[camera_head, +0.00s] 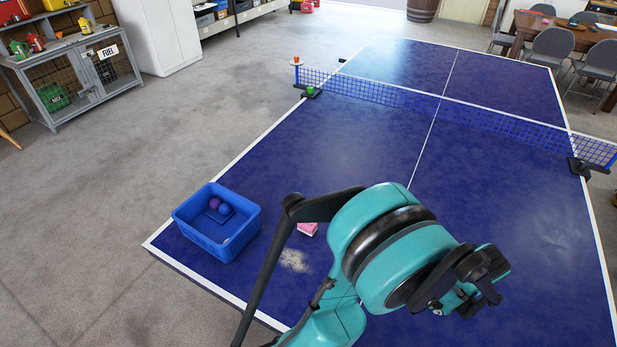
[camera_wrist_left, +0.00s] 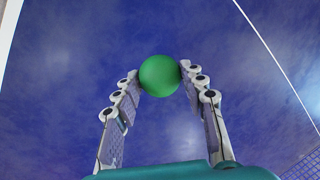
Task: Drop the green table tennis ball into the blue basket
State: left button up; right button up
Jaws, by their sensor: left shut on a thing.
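The green table tennis ball (camera_wrist_left: 160,76) is between the fingertips of my left gripper (camera_wrist_left: 159,78) in the left wrist view. Both fingers touch its sides, and blue table surface shows behind it. The blue basket (camera_head: 237,243) stands upright near the table's left corner in the head view. My teal arm fills the lower middle of the head view, to the right of the basket. The held ball cannot be made out there. My right gripper is not in view.
The blue table (camera_head: 520,240) is mostly clear. A pink block (camera_head: 307,229) lies right of the basket, partly behind my arm, near a pale patch (camera_head: 293,260). The net (camera_head: 440,107) crosses the table. A small green thing (camera_head: 310,90) sits by its left post.

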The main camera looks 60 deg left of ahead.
aim_at(214, 235)
jog(key=k+j+u, duration=0.55)
jog(key=k+j, duration=0.15)
jog(key=j, duration=0.15)
jog(key=k+j+u, duration=0.25)
jog(key=j, duration=0.25)
jog(key=i+j+u, duration=0.3)
jog(key=i+j, duration=0.4)
jog(key=j, duration=0.1)
